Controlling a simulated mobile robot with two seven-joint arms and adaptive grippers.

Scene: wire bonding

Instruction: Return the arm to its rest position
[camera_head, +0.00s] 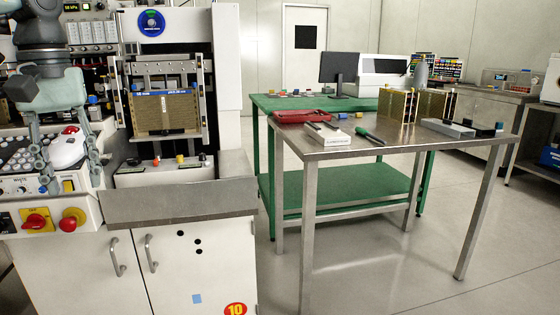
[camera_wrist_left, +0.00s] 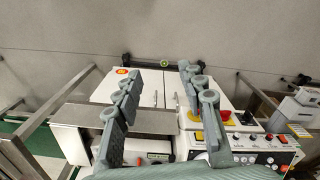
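My left gripper (camera_head: 72,184) hangs from the left side of the head view, in front of the wire bonding machine's control panel (camera_head: 18,187). Its two grey fingers point down and stand apart. In the left wrist view my left gripper (camera_wrist_left: 160,75) also shows spread fingers, with nothing held between them. A white rounded part (camera_head: 68,150) shows behind and between the fingers in the head view; I see no clear grip on it. My right gripper is in neither view.
The machine's white cabinet (camera_head: 190,270) and its steel ledge (camera_head: 180,203) are close by, with red and yellow knobs (camera_head: 73,219) near the gripper. A steel table (camera_head: 400,140) with a red tray (camera_head: 300,116) stands to the right. Floor (camera_head: 400,270) there is clear.

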